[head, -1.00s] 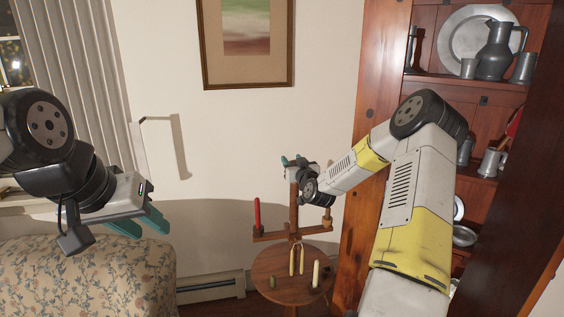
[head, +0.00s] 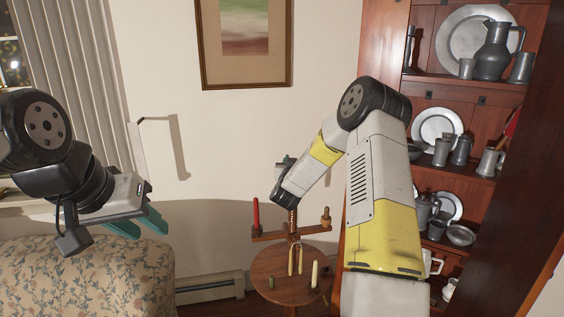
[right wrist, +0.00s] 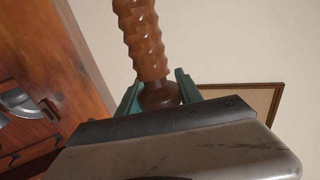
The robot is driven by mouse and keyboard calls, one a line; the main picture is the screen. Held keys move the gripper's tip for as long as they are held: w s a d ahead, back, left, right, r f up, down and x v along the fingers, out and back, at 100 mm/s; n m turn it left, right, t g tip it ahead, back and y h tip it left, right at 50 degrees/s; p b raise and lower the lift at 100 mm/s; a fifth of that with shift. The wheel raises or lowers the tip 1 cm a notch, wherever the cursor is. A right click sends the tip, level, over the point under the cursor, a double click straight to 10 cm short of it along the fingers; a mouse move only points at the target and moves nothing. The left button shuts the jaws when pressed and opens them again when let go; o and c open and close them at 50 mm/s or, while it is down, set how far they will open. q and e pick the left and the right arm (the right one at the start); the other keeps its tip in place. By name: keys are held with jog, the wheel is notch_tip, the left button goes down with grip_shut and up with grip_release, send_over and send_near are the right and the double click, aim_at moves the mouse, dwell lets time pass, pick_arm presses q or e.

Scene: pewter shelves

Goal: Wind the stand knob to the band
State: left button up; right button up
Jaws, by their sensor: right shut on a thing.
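The wooden stand has a round top (head: 268,262), a threaded post (head: 293,217) and a crossbar (head: 272,236) across the post. The right wrist view shows the ribbed post (right wrist: 140,35) close up and the rounded brown knob (right wrist: 158,95) at its end. My right gripper (head: 283,162) is at the top of the post, its green fingers shut on the knob, one on each side. In the head view my wrist hides the knob. I cannot make out a band on the post. My left gripper (head: 137,222) hangs empty at the left, its green fingers apart, far from the stand.
A red candle (head: 256,214) stands on the crossbar's left end. Pale candles (head: 315,273) are on or over the round top. Shelves of pewter (head: 437,127) stand at the right. A flowered sofa (head: 90,275) is below my left gripper. A framed picture (head: 243,45) hangs behind.

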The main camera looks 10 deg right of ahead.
jog(key=shift+s+d+m+g+h, duration=0.1)
jog(key=shift+d+m+g+h, duration=0.1)
jog(key=shift+m+g+h, duration=0.7)
jog(key=shift+s+d+m+g+h, duration=0.15)
jog(key=shift+m+g+h, duration=0.2)
jog(key=shift+m+h, duration=0.65)
jog(key=shift+s+d+m+g+h, duration=0.15)
jog(key=shift+m+g+h, duration=0.45)
jog(key=shift+h, duration=0.7)
jog(key=o, duration=1.4)
jog(key=shift+c, duration=0.2)
jog(key=v, duration=0.7)
jog(key=shift+s+a, duration=0.15)
jog(key=shift+a, duration=0.15)
